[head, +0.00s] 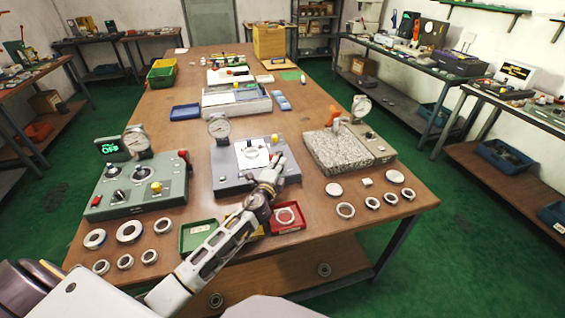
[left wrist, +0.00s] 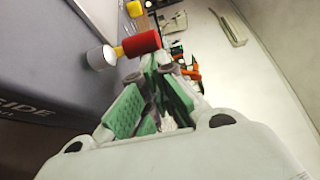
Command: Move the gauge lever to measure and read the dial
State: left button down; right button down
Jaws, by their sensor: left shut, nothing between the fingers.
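The grey middle gauge unit (head: 228,181) stands on the wooden table, with a round dial (head: 218,126) upright at its back and a white plate with a ring-shaped part (head: 252,155) on top. The dial is too small to read. My left gripper (head: 277,163) is at the unit's right side, partly hiding it. In the left wrist view, a red cylindrical grip with a yellow collar (left wrist: 141,43), apparently the lever handle, lies just beyond the fingertips. My left gripper (left wrist: 168,76) is shut and empty; contact with the grip cannot be told. My right gripper is not in view.
A green control box (head: 140,188) with another dial stands left, and a granite block (head: 338,150) with a third dial stands right. Green (head: 198,236) and red (head: 287,218) trays sit in front. Several loose rings lie at both front sides.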

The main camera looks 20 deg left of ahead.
pick_arm(q)
jog(key=shift+s+a+m+h, duration=0.1)
jog(key=shift+a+m+h, duration=0.25)
jog(key=shift+h, duration=0.25)
jog(key=shift+s+a, duration=0.2)
jog(key=shift+a, duration=1.65)
jog(key=shift+w+a, duration=0.25)
jog(key=shift+a, duration=0.65)
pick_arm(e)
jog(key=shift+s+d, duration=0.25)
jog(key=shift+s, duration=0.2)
pick_arm(q)
jog(key=shift+d+f, duration=0.1)
jog(key=shift+d, duration=0.05)
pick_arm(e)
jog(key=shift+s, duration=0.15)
